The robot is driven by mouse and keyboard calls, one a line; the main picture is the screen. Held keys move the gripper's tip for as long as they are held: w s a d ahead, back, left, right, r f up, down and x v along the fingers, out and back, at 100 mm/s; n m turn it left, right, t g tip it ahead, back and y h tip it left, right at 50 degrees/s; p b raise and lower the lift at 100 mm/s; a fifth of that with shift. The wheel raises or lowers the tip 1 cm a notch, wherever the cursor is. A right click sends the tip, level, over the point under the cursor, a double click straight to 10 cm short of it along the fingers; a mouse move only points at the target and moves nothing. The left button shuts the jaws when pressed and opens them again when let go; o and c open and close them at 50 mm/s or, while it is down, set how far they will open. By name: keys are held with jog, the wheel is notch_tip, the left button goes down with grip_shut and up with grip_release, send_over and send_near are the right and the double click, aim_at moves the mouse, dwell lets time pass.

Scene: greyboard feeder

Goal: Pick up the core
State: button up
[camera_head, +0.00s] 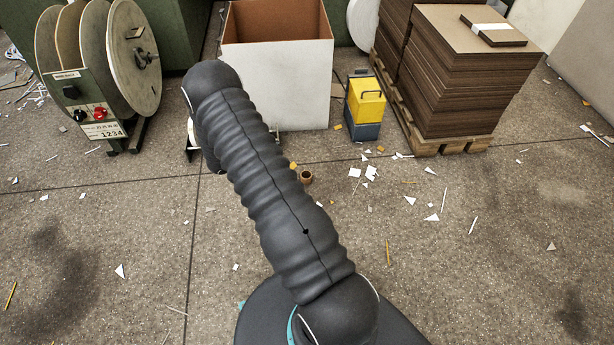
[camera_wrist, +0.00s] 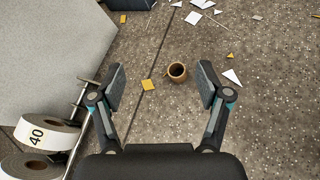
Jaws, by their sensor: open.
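The core (camera_head: 306,177) is a small brown hollow cylinder standing on the floor, just right of my arm in the head view. In the wrist view the core (camera_wrist: 177,72) shows its dark open top and lies beyond my gripper, between the lines of the two fingers and nearer the right one. My gripper (camera_wrist: 161,88) is open and empty, its two fingers spread wide. In the head view my arm hides the gripper almost wholly.
A white-sided open box (camera_head: 278,85), a yellow and blue container (camera_head: 366,100) and a pallet of stacked board (camera_head: 460,80) stand behind. A reel machine (camera_head: 100,65) is at left. Paper rolls (camera_wrist: 45,132) lie lower left in the wrist view. Scraps litter the floor.

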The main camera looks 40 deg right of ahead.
jog(key=f+n, duration=0.1)
jog(key=f, duration=0.4)
jog(key=s+f+n+t+p, duration=0.1)
jog(key=f+n, duration=0.1)
jog(key=f, duration=0.4)
jog(key=s+d+f+n+t, duration=0.1)
jog(key=f+n, duration=0.1)
jog(key=f, duration=0.4)
jog(key=shift+s+d+h, duration=0.1)
jog(key=shift+h, duration=0.2)
jog(key=shift+d+f, duration=0.2)
jog(key=shift+f, duration=0.1)
send_near(310, 175)
jog(key=x, duration=0.3)
jog(key=shift+d+f, duration=0.25)
jog(key=shift+f, duration=0.15)
jog(key=shift+r+x, duration=0.15)
jog(key=shift+x, duration=1.45)
jog(key=shift+r+x, duration=0.1)
jog(key=shift+x, duration=1.45)
jog(key=shift+d+n+t, duration=0.1)
jog(key=shift+n+t, duration=0.2)
jog(key=c, duration=0.8)
